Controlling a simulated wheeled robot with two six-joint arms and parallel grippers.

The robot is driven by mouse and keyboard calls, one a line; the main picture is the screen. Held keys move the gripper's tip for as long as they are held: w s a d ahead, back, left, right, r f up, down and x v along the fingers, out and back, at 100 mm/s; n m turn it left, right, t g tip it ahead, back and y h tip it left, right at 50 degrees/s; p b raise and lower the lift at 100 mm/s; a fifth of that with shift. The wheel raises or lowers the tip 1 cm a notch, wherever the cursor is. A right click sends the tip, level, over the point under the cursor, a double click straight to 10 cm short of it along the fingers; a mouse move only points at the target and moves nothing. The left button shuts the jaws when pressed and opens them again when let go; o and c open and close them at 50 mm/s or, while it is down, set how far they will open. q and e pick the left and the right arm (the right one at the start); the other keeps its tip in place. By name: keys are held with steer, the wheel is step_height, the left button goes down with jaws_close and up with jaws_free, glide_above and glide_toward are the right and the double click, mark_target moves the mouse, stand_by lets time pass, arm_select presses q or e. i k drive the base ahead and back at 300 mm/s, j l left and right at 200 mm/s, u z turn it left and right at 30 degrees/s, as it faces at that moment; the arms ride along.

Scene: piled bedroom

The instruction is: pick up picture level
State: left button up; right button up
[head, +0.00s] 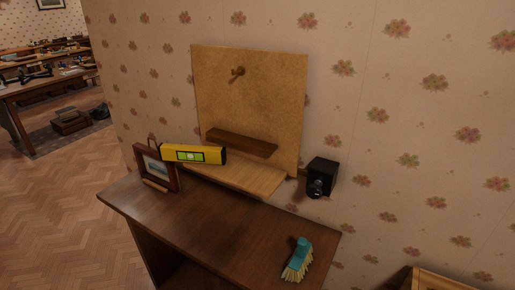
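The picture level, a yellow spirit level (209,156) with a pale green window, shows in the head view left of centre. It lies level just in front of a light wooden board (245,176) at the wall, its left end close to a framed picture (153,170). I cannot tell exactly what it rests on. Neither of my grippers is in view.
A dark wooden desk (227,227) stands against the flowered wall. A teal brush (299,259) lies at its front right. A cork board (253,100) with a peg and dark ledge (242,143) rises behind. A black box (321,177) is on the right.

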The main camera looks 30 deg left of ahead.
mark_target(182, 153)
steer(key=j+z, duration=0.3)
steer(key=j, duration=0.15)
steer(key=j+z, duration=0.35)
steer(key=k+j+z, duration=0.3)
steer(key=j+z, duration=0.3)
steer(key=j, duration=0.2)
steer(key=k+j+z, duration=0.35)
steer(key=i, duration=0.1)
